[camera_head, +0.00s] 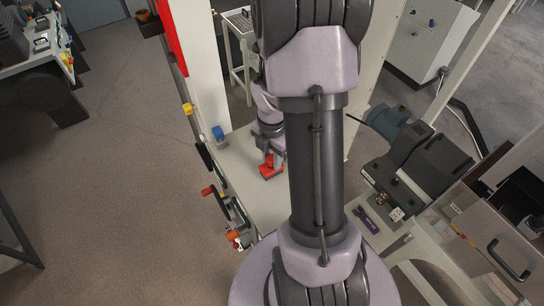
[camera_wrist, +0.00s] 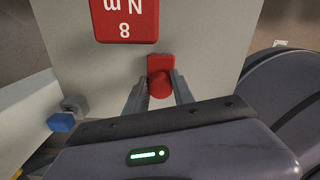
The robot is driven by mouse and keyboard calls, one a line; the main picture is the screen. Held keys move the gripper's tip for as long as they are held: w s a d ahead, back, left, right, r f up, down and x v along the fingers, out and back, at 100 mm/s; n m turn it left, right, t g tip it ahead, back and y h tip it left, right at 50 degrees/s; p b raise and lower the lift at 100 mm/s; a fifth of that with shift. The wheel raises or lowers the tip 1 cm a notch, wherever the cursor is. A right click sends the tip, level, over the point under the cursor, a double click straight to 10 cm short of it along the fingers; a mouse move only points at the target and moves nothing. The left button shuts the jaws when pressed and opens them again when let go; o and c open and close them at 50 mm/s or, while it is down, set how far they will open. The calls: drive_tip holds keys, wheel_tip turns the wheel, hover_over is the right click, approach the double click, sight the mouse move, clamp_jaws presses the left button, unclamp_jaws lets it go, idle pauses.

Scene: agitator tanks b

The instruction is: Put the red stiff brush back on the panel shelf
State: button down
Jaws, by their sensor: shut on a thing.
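The red stiff brush (camera_head: 270,169) is in my gripper (camera_head: 271,152) in the head view, over a pale flat surface (camera_head: 245,172) that looks like the panel shelf. In the wrist view the brush (camera_wrist: 160,77) shows as a red block with a rounded red part between the two fingers of my gripper (camera_wrist: 160,95). The gripper is shut on it. I cannot tell whether the brush touches the pale surface. My arm hides the surface's right part in the head view.
A blue item (camera_head: 218,132) stands near the surface's upper left end, beside a pale post (camera_head: 200,75). A red-handled lever (camera_head: 209,191) and other fittings line the left edge. Grey-black machine parts (camera_head: 420,160) stand to the right. Open floor (camera_head: 110,170) lies left.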

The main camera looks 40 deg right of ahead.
drive_tip(key=shift+s+f, duration=0.15)
drive_tip(key=c, duration=1.1)
unclamp_jaws()
